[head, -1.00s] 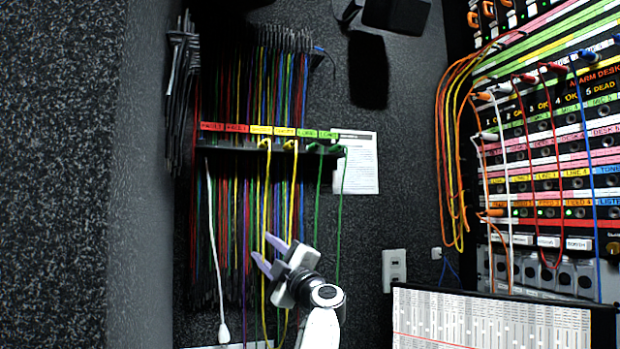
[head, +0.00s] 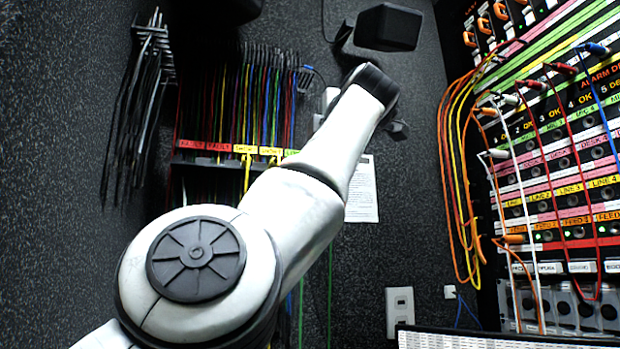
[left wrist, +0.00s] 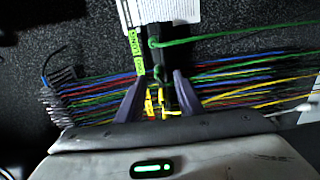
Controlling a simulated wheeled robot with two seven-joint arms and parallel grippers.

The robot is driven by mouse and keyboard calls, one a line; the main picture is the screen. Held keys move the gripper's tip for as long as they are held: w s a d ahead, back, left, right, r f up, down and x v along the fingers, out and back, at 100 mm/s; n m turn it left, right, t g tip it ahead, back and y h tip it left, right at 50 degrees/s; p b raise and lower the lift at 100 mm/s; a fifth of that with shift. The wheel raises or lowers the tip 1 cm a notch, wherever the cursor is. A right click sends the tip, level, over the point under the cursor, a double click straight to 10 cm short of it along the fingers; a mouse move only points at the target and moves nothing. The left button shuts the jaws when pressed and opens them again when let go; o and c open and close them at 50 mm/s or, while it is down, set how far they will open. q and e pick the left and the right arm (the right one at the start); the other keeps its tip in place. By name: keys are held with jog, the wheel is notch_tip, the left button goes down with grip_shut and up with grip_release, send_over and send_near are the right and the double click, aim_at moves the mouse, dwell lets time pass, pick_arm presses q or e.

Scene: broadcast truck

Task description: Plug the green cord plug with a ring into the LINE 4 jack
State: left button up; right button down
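In the left wrist view, my left gripper (left wrist: 158,76) has its two purple fingers apart, one on each side of the black rack bar. A green cord (left wrist: 215,37) runs to the bar just beyond the fingertips; its plug and ring are too small to make out. Yellow cord ends (left wrist: 165,103) show between the fingers. In the head view, my white left arm covers the rack's right part and my gripper's fingers. Green cord (head: 329,290) hangs below the arm. The LINE 4 label (head: 603,182) is on the jack panel at right. My right gripper is not in view.
The cord rack (head: 205,160) holds many coloured cords. Black cables (head: 140,85) hang left of it. A paper sheet (head: 362,190) and a wall plate (head: 400,310) are on the wall. Orange and yellow cords (head: 455,180) loop beside the patch panel; red, white and blue cords cross it.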

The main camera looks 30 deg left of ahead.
pick_arm(q)
jog(key=shift+s+r, duration=0.15)
jog(key=shift+s, duration=0.25)
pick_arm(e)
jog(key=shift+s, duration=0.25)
pick_arm(q)
jog(key=shift+a, duration=0.1)
